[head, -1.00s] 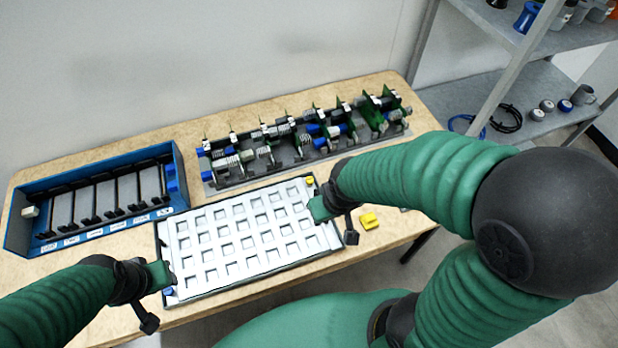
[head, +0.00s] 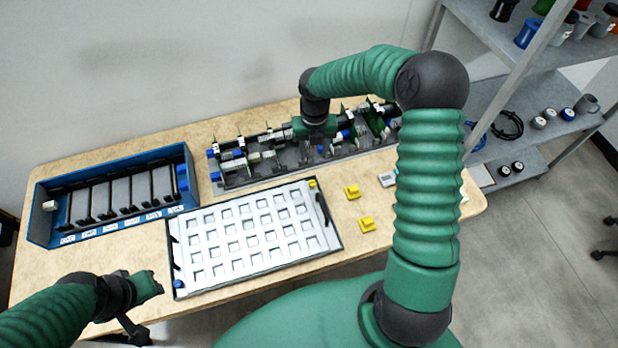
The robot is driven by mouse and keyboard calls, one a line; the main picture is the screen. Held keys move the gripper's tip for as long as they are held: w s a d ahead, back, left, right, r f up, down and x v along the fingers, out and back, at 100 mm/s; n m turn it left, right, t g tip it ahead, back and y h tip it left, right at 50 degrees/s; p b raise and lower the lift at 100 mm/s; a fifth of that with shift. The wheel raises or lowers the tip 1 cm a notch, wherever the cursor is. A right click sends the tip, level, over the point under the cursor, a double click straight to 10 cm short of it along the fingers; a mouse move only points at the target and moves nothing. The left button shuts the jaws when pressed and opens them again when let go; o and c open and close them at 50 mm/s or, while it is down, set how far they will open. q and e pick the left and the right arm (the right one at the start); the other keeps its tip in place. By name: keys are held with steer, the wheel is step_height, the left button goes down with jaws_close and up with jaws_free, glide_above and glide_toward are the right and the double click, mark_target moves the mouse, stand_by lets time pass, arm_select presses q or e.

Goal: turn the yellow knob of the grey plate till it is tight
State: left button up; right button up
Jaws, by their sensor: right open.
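The pale grey plate (head: 250,238) with rows of square pockets lies on the table in a dark frame. The small yellow knob (head: 313,184) is at its far right corner, with nothing touching it. A blue knob (head: 177,284) is at its near left corner. My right gripper (head: 318,138) is open, pointing down over the rack of parts behind the plate, apart from the yellow knob. Its fingertips are hard to make out against the parts. My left gripper (head: 156,284) is just left of the plate's near left corner; its jaw gap is not clear.
A rack of green boards and cylinders (head: 235,178) stands behind the plate. A blue slotted box (head: 118,225) is at the left. Two yellow pieces (head: 352,191) (head: 367,223) lie right of the plate. A metal shelf (head: 550,130) stands at the right.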

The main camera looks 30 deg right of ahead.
mark_target(313, 182)
step_height(313, 182, down, 16)
steer(key=shift+a+f+p, duration=0.1)
steer(key=shift+p, duration=0.4)
steer(key=shift+a, duration=0.1)
steer(key=shift+c, duration=0.8)
jaws_close()
